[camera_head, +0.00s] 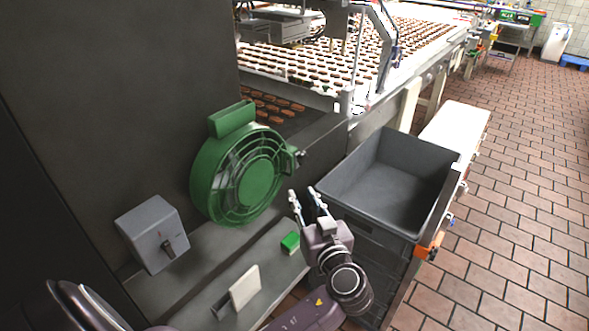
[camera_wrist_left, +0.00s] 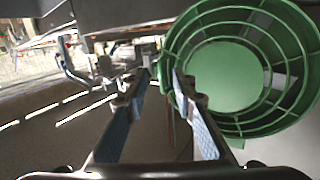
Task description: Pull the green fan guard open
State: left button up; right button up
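The green fan guard (camera_head: 252,181) is a round, ringed cage on the front of a green fan housing on the dark machine wall. It looks closed against the housing. A small latch or handle piece (camera_head: 294,155) sticks out at its right edge. My left gripper (camera_head: 307,190) is open and empty, below and to the right of the guard. In the left wrist view the guard (camera_wrist_left: 232,75) fills the upper right, and my left gripper (camera_wrist_left: 160,75) has its fingers apart near the guard's left rim. Contact cannot be told. My right gripper is not in view.
A grey control box (camera_head: 153,233) with a switch is on the wall at left. A ledge below holds a green sponge-like block (camera_head: 290,242) and a white block (camera_head: 245,287). A dark grey crate (camera_head: 385,190) stands right of my left gripper. A conveyor (camera_head: 340,60) with biscuits lies behind.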

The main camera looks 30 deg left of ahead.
aim_at(292, 167)
pick_arm(q)
jog(key=shift+n+y, duration=0.4)
jog(key=w+a+r+p, duration=0.2)
jog(key=w+a, duration=0.1)
jog(key=w+a+r+p, duration=0.1)
jog(key=a, duration=0.1)
jog(key=shift+w+a, duration=0.1)
jog(key=shift+w, duration=0.1)
jog(key=shift+w+a+f, duration=0.15)
jog(key=shift+w+a, duration=0.2)
jog(key=shift+a, duration=0.05)
grip_shut()
